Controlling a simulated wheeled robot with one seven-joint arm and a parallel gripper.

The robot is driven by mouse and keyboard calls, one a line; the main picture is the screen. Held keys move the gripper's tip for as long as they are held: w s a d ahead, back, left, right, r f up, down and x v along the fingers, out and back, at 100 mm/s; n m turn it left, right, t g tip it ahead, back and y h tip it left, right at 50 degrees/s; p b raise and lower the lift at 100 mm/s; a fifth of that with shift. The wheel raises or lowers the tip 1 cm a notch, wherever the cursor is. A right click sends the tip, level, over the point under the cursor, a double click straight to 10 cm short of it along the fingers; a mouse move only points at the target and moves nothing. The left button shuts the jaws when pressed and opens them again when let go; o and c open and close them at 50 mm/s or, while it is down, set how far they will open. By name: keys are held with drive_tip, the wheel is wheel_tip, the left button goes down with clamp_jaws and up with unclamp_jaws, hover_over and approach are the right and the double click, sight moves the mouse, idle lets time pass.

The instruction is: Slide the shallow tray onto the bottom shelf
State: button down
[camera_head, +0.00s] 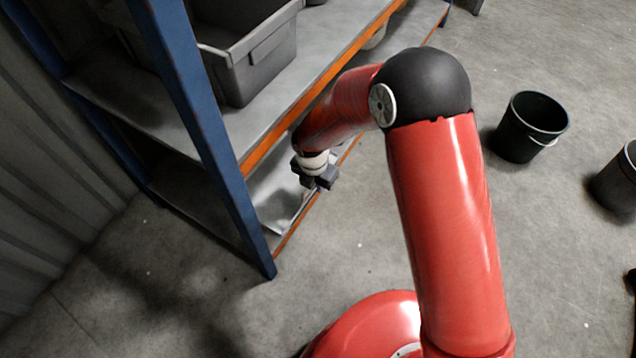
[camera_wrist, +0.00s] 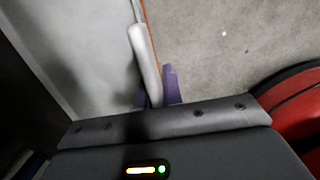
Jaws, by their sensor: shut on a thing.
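The shallow tray is pale grey and lies at the bottom shelf level (camera_head: 205,212), partly hidden by the upper shelf, the blue post and my arm. Its pale floor (camera_head: 272,197) shows beside the post. In the wrist view its rounded pale rim (camera_wrist: 146,62) runs up from between my purple fingertips. My gripper (camera_head: 319,183) is at the tray's outer side, near the orange front beam, and is shut on that rim. My gripper also shows in the wrist view (camera_wrist: 158,90). The far part of the tray is hidden in the head view.
A blue post (camera_head: 205,120) stands at the rack's near corner. An orange beam (camera_head: 300,114) edges the shelf above, which holds a grey bin (camera_head: 262,66). A black bucket (camera_head: 531,127) and another dark bucket (camera_head: 617,180) stand on the floor at right. Floor before the rack is clear.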

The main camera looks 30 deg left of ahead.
drive_tip(key=c, duration=1.5)
unclamp_jaws()
drive_tip(key=shift+r, duration=0.1)
